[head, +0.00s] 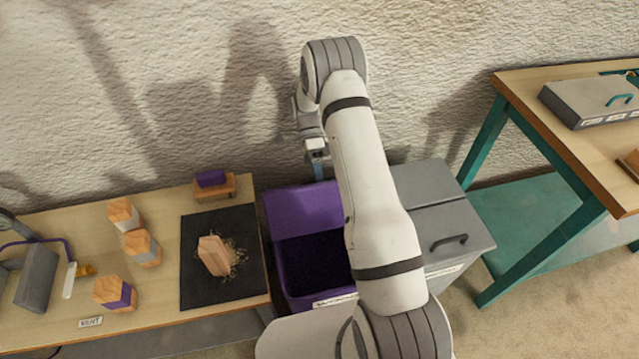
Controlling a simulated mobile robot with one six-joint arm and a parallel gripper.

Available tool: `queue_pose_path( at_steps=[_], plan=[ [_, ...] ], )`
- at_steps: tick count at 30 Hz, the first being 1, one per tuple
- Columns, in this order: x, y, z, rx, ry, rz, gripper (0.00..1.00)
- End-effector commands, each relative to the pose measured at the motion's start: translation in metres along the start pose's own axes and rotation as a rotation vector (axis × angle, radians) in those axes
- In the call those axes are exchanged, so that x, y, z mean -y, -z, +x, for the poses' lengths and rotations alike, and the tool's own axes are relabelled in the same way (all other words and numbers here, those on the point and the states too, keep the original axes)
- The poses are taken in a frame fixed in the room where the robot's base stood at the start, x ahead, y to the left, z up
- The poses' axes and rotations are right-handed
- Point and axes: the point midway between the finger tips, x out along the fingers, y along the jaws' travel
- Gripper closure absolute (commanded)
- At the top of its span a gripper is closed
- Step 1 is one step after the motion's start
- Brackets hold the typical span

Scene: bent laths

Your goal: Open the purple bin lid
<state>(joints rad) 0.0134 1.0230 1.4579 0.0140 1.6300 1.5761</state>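The purple bin (281,272) stands in the middle, between the left table and a grey bin, partly hidden behind my arm. Its front part is open and shows a dark inside (312,262). A flat purple panel, which looks like its lid (303,207), is at the back of the opening; I cannot tell if it is tilted up or lies flat. My gripper (318,170) points down near the wall, at the far edge of this panel. Its fingers are small and partly hidden, so I cannot tell whether they touch the panel or are open.
The grey bin (470,225) on the right has a closed lid with a dark handle. The left table (160,300) holds wooden blocks and a black mat (195,285). A teal-legged table (560,125) with a grey case stands right. The wall is close behind my gripper.

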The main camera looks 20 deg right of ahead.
Motion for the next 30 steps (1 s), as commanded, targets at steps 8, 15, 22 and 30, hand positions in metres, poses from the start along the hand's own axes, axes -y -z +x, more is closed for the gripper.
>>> queue_pose_path(
  at_steps=[8,15,22,30],
  plan=[
    [0.017,-0.004,0.0,-0.019,-0.112,-0.006,1.0],
    [0.018,-0.007,-0.001,-0.026,-0.136,-0.01,1.0],
    [0.018,-0.009,-0.001,-0.027,-0.138,-0.012,1.0],
    [0.017,-0.01,-0.003,-0.026,-0.136,-0.013,0.72]
  ],
)
